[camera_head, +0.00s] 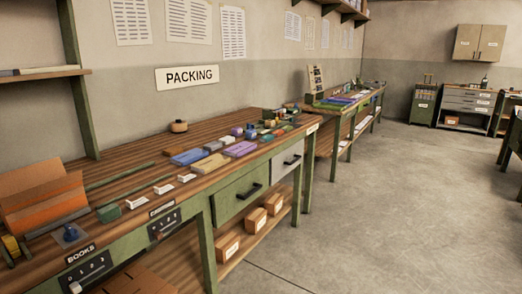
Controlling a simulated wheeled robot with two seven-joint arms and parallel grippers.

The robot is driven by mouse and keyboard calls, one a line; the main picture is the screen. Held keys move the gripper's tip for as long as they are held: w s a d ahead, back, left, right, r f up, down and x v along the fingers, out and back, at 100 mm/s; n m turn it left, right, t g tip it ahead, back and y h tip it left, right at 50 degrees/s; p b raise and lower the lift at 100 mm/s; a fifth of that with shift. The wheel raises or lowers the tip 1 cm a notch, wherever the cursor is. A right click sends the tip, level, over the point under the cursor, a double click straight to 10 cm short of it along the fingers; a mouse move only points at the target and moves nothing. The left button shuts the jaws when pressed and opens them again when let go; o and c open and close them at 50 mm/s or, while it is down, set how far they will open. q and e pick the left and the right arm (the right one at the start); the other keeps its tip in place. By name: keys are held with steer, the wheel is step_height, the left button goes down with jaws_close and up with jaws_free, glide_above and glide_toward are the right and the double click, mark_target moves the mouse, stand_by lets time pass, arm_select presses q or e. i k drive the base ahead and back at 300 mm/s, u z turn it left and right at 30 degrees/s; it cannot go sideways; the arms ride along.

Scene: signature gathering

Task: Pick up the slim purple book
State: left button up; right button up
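A flat purple book (241,149) lies on the wooden top of the packing bench (140,165), close to its front edge. A yellowish book (212,162) lies on its left, and a blue book (188,156) lies farther left. Another flat bluish-purple item (340,101) lies on the second bench behind; it is too small to tell what it is. Neither of my grippers is in view.
Several small items crowd the bench beyond the purple book. White cards (164,188) line its front edge. Cardboard boxes (255,218) sit on the lower shelf. The grey floor (370,210) on the right is clear.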

mark_target(238, 149)
steer(key=z, duration=0.85)
steer(key=i, duration=2.6)
steer(key=u, duration=1.15)
